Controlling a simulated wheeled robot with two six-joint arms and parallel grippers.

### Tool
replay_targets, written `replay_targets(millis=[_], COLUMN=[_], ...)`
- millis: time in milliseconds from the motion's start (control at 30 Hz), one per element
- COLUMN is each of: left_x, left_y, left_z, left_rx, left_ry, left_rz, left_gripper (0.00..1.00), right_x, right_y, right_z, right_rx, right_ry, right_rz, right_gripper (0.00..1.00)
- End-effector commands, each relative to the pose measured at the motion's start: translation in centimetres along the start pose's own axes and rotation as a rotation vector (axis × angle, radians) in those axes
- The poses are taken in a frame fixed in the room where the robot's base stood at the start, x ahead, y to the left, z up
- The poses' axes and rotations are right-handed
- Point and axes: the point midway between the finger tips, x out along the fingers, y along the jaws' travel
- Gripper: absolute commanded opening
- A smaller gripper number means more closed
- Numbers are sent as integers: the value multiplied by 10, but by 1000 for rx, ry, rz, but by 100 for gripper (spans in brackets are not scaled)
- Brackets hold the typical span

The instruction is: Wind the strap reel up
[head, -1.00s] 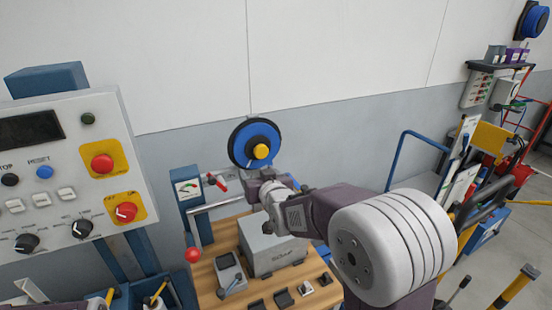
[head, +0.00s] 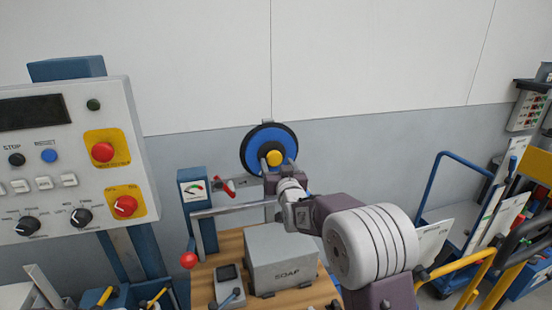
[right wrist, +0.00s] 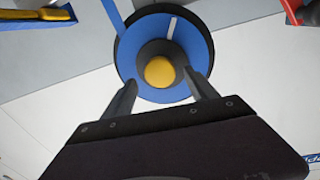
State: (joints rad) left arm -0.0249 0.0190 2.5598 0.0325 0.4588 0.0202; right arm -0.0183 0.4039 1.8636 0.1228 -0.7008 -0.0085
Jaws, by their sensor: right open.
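The strap reel (head: 254,147) is a blue disc with a black rim and a yellow centre knob (head: 275,158), mounted low on the wall. In the right wrist view the reel (right wrist: 128,60) faces the camera, with a pale slot or mark near its edge and its yellow knob (right wrist: 159,72) in the middle. My right gripper (head: 271,169) is in front of the reel's lower half. Its fingers are apart, one on either side of the knob in the right wrist view; I cannot tell whether they touch the reel. My left gripper is not in view.
A wooden bench (head: 236,245) below the reel holds a grey SOAP box (head: 280,258) and a handheld meter (head: 229,281). A gauge box (head: 193,190) and red lever (head: 224,187) are left of the reel. A control panel (head: 60,150) fills the left. Trolleys crowd the right.

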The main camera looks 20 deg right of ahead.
Motion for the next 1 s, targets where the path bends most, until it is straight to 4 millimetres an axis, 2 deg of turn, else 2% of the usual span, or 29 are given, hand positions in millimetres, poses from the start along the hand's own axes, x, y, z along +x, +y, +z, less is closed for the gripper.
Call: replay_targets(millis=[100, 200, 467, 567, 700, 733, 1000], left_x=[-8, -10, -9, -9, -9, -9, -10], left_y=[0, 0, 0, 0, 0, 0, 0], left_z=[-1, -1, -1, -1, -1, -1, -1], left_rx=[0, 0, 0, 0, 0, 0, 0], left_ry=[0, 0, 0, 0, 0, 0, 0], left_rz=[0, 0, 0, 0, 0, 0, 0], left_gripper=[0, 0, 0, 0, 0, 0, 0], right_x=[19, 28, 31, 31, 30, 30, 33], right_y=[0, 0, 0, 0, 0, 0, -2], right_z=[-2, -1, 0, 0, 0, 0, 0], right_rx=[0, 1, 1, 1, 1, 1, 12], right_ry=[-1, -1, 0, 0, 0, 0, -1], right_rz=[0, 1, 1, 0, 0, 0, 0], right_gripper=[67, 67, 67, 45, 6, 0, 0])
